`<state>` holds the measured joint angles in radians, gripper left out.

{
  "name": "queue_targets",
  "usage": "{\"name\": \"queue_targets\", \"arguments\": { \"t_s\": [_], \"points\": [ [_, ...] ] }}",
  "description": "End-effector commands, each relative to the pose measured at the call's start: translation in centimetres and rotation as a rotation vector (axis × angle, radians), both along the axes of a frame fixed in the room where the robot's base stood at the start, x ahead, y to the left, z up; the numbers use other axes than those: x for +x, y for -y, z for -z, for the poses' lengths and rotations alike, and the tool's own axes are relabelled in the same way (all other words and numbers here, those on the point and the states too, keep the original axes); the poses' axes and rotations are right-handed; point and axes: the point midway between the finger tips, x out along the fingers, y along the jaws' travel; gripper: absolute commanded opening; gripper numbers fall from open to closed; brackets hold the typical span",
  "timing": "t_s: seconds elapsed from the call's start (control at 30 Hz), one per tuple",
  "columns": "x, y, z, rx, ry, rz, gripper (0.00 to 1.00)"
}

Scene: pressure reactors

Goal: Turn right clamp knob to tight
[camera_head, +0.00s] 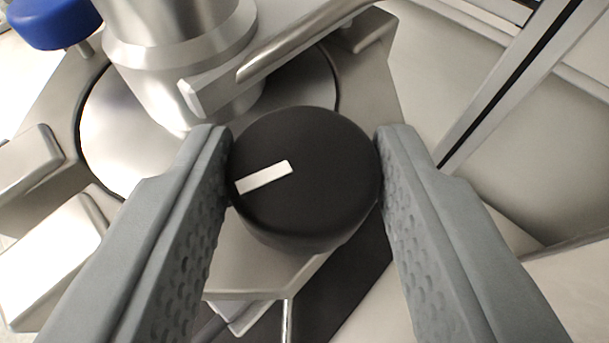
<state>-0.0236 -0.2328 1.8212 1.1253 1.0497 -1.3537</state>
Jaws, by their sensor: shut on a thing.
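The clamp knob (325,195) is a round black knob in the middle of the head camera view. A white pointer mark (264,177) on its top runs from near its centre to the left edge, tilted slightly down to the left. My gripper (305,170) has one grey finger on each side of the knob, and both fingertips touch its sides. The gripper is shut on the knob. The lower sides of the knob are partly hidden by the fingers.
A steel reactor vessel (185,60) with a lever bar (290,50) stands just behind the knob. A blue knob (50,22) is at the top left. Steel clamp blocks (30,163) lie at the left. A metal frame post (515,80) rises at the right.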

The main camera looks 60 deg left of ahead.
Motion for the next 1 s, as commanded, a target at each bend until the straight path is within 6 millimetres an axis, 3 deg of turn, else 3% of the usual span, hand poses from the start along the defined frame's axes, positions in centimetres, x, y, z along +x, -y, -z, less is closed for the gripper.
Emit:
{"name": "queue_targets", "arguments": {
  "t_s": [0.4, 1.0],
  "points": [
    [-0.5, -0.46, -0.05, 0.0, 0.003, 0.328, 0.17],
    [-0.6, -0.69, -0.01, -0.001, 0.002, 0.553, 0.17]
  ]
}}
